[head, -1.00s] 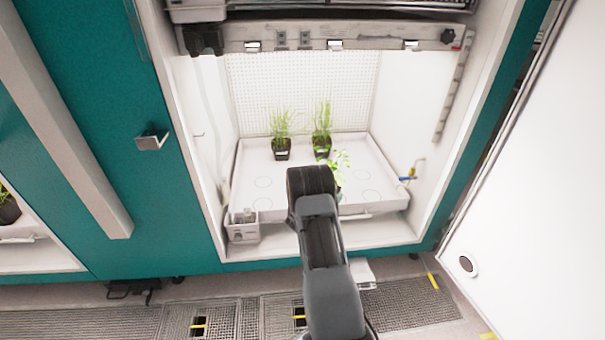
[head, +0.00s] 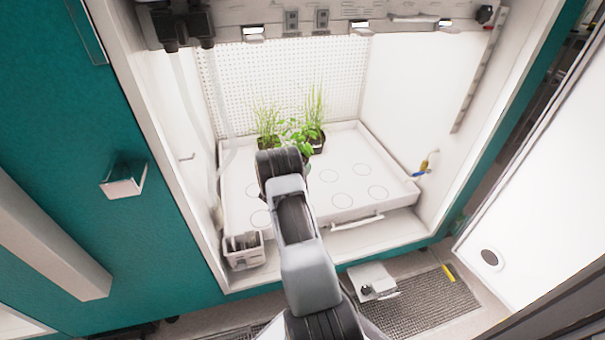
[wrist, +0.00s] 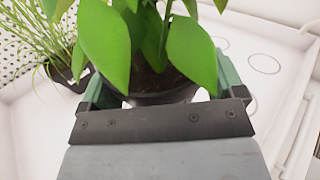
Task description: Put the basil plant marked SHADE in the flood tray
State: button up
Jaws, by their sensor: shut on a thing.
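A broad-leaved green plant, which looks like the basil (wrist: 187,55), stands in a dark pot (wrist: 160,98) between the jaws of my gripper (wrist: 162,88) in the wrist view. My gripper is shut on this pot. In the head view the basil's leaves (head: 297,130) show just past the end of my arm, which hides the jaws and most of the pot. No SHADE marking is readable. The white flood tray (head: 340,176), with ring marks on its floor, lies below and around the plant inside the lit chamber. I cannot tell whether the pot touches the tray.
Two grassy potted plants stand at the back of the tray, one left (head: 266,122) and one right (head: 315,120). The ring-marked floor on the right is clear. A small grey box (head: 243,250) sits at the front left corner. Chamber walls close in both sides.

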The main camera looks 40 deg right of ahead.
jog(key=w+d+f+b, duration=0.4)
jog(key=d+f+b, duration=0.1)
jog(key=d+f, duration=0.3)
jog(key=shift+w+d+f, duration=0.2)
jog(key=shift+d, duration=0.4)
jog(key=f, duration=0.1)
jog(key=f+b, duration=0.2)
jog(key=shift+w+d, duration=0.1)
jog(key=shift+d, duration=0.15)
jog(key=shift+f, duration=0.25)
jog(key=shift+f, duration=0.65)
jog(key=o, duration=0.8)
